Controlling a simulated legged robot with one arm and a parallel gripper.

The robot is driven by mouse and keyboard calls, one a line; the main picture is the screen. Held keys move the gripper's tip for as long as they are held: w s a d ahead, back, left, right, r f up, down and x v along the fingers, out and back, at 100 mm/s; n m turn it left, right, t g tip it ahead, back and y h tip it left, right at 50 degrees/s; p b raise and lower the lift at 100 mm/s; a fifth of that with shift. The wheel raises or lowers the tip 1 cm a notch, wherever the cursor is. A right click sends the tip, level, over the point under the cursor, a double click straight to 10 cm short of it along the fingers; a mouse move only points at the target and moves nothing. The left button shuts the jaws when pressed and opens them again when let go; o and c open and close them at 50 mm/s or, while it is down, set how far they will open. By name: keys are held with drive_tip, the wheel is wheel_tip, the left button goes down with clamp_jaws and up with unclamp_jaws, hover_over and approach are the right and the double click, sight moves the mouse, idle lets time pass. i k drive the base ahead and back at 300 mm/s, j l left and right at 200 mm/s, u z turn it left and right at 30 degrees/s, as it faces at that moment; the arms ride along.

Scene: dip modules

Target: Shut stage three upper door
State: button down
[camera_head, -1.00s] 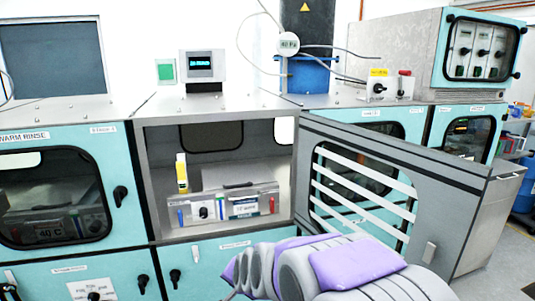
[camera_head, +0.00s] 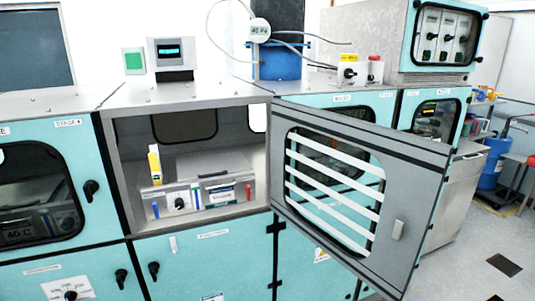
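An upper door (camera_head: 400,190) stands swung open to the right of an open upper compartment (camera_head: 215,158). It is hinged at the compartment's right edge. The door's grey inner face has a window with white slats and a small light-grey latch (camera_head: 398,230) near its free edge. I cannot read a stage three label on it. Inside the compartment are a yellow bottle (camera_head: 155,165) and a metal control panel (camera_head: 200,200) with a knob. My gripper is not in view.
A closed teal door with a black handle (camera_head: 91,190) is at the left, labelled stage 4. Teal lower doors (camera_head: 210,265) lie below the compartment. A small display box (camera_head: 171,58) and a blue container (camera_head: 279,60) stand on top.

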sight(416, 167)
drive_tip(key=i+l+z, duration=0.5)
drive_tip(key=l, duration=0.15)
drive_tip(key=i+l+z, duration=0.2)
drive_tip(key=z, duration=0.25)
drive_tip(key=i+l+z, duration=0.25)
drive_tip(key=z, duration=0.15)
drive_tip(key=i+l+u, duration=0.1)
drive_tip(key=u, duration=0.25)
drive_tip(key=i+l+u, duration=0.1)
drive_tip(key=u, duration=0.25)
drive_tip(key=i+l+u, duration=0.1)
drive_tip(key=u, duration=0.3)
drive_tip(key=i+l+u, duration=0.1)
drive_tip(key=u, duration=0.35)
drive_tip(key=l+u, duration=0.3)
drive_tip(key=u, duration=0.15)
drive_tip(key=l+u, duration=0.2)
drive_tip(key=u, duration=0.25)
drive_tip(key=l+u, duration=0.25)
drive_tip(key=u, duration=0.2)
drive_tip(key=l+u, duration=0.25)
drive_tip(key=u, duration=0.2)
drive_tip(key=k+j+z, duration=0.25)
drive_tip(key=k+j, duration=0.4)
